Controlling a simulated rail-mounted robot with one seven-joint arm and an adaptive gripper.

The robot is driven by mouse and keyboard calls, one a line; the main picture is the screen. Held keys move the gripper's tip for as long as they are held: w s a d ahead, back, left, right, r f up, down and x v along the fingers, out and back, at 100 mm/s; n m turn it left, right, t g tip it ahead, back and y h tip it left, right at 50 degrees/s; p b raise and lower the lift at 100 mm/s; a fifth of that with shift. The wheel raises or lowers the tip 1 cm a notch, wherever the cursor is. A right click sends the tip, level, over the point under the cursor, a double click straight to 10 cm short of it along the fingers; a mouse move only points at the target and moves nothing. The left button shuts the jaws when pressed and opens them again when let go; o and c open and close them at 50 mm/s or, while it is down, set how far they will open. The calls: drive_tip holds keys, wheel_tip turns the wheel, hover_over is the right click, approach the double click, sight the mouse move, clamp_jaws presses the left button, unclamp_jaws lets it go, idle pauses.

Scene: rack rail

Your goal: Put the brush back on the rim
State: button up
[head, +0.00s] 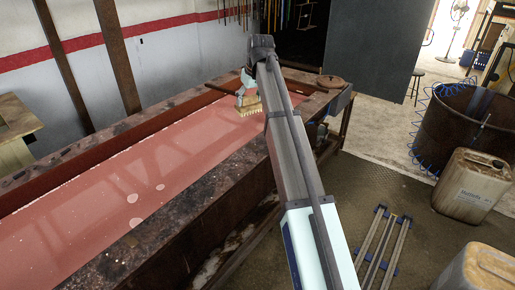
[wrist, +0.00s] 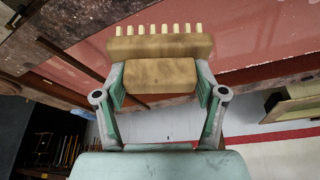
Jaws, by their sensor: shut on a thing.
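The brush (wrist: 160,46) has a wide tan wooden head with a row of pale bristle tufts. My gripper (wrist: 160,76) is shut on its block in the wrist view, one finger on each side. In the head view the brush (head: 249,105) hangs from my gripper (head: 245,86), tufts down, over the far end of the trough's red surface (head: 130,170). Whether it touches that surface I cannot tell. The rim (head: 165,232) is a dark, stained, flat ledge around the trough. My forearm hides part of the near right rim.
A round brown lid-like object (head: 333,82) lies at the rim's far right end. A rusty drum (head: 466,128), a dirty jerrycan (head: 471,185) and a metal frame with blue ends (head: 383,245) stand or lie on the floor at right. The near rim looks clear.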

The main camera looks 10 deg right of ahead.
drive_tip(key=shift+w+d+f, duration=0.15)
drive_tip(key=shift+f, duration=0.05)
wheel_tip(320, 180, down, 19)
drive_tip(key=p, duration=0.5)
drive_tip(key=shift+f, duration=0.2)
drive_tip(key=shift+f, duration=0.1)
drive_tip(key=shift+f, duration=0.1)
drive_tip(key=o, duration=1.2)
drive_tip(key=shift+o, duration=0.2)
drive_tip(key=b+v, duration=0.3)
drive_tip(key=v, duration=0.9)
drive_tip(key=shift+r, duration=0.2)
drive_tip(key=shift+f, duration=0.15)
